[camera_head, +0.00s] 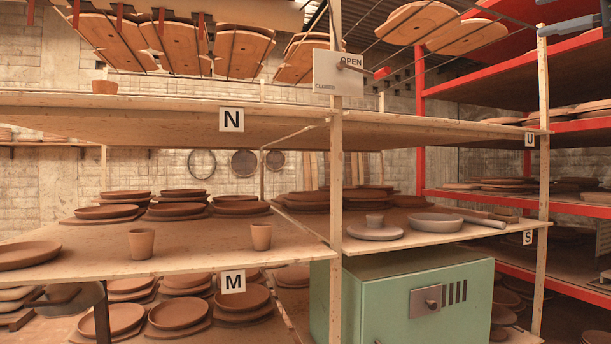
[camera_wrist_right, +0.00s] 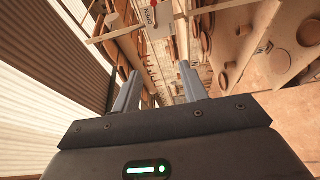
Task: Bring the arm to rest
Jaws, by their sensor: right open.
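My right gripper (camera_wrist_right: 159,82) shows in the right wrist view with its two grey fingers apart and nothing between them. It points toward the shelving, which appears turned on its side, and touches nothing that I can see. In the head view a grey part cuts into the top right corner; I cannot tell for sure whether it belongs to my right arm. My left gripper is not in view.
Wooden shelves (camera_head: 180,262) hold clay plates and cups. A lever plate (camera_head: 331,74) marked OPEN and CLOSED is on the middle post. A green cabinet (camera_head: 385,290) stands below, a red rack (camera_head: 420,100) at right. A corrugated surface (camera_wrist_right: 50,60) lies left of my right gripper.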

